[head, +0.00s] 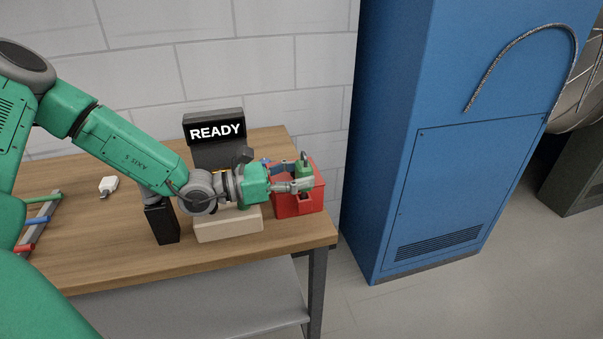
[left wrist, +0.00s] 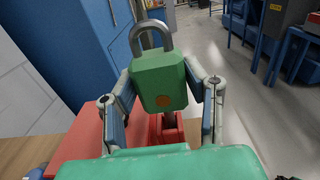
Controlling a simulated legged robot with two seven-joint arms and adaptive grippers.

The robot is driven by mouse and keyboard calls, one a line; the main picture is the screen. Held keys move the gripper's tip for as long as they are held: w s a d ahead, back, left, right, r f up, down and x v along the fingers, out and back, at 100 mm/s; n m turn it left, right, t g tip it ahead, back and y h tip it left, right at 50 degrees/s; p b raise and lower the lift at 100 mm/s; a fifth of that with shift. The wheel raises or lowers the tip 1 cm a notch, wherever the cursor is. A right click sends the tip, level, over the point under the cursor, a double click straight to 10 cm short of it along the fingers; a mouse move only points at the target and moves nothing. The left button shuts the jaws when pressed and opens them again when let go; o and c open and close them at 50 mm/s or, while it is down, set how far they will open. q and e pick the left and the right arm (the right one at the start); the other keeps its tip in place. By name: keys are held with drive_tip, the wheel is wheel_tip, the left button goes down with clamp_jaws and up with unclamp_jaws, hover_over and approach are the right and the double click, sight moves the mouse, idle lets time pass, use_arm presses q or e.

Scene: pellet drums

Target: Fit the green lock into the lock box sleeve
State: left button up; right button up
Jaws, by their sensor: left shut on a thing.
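The green lock (head: 304,169) has a grey shackle at its top and shows large in the left wrist view (left wrist: 160,82). My left gripper (head: 300,184) is shut on it, with one finger at each side of the lock body, and the lock is upright. The red lock box (head: 298,205) stands at the right end of the table. The lock is held over the box's right part. In the left wrist view a red upright part of the box (left wrist: 168,130) shows just below the lock; whether they touch I cannot tell. My right gripper is not in view.
A screen reading READY (head: 216,130) stands behind my arm. A pale block (head: 228,225) and a black post (head: 161,221) stand left of the box. A white tag-like item (head: 108,186) and a rack with coloured handles (head: 38,222) lie further left. A blue cabinet (head: 440,150) rises to the right.

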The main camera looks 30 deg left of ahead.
use_arm(q)
drive_tip(key=shift+f+b, duration=0.4)
drive_tip(key=shift+f, duration=0.2)
drive_tip(key=shift+s+d+f+b, duration=0.1)
drive_tip(key=shift+d+f+b, duration=0.05)
drive_tip(key=shift+f+b, duration=0.55)
drive_tip(key=shift+f, duration=0.1)
drive_tip(key=o, duration=1.3)
drive_tip(key=shift+o, duration=0.2)
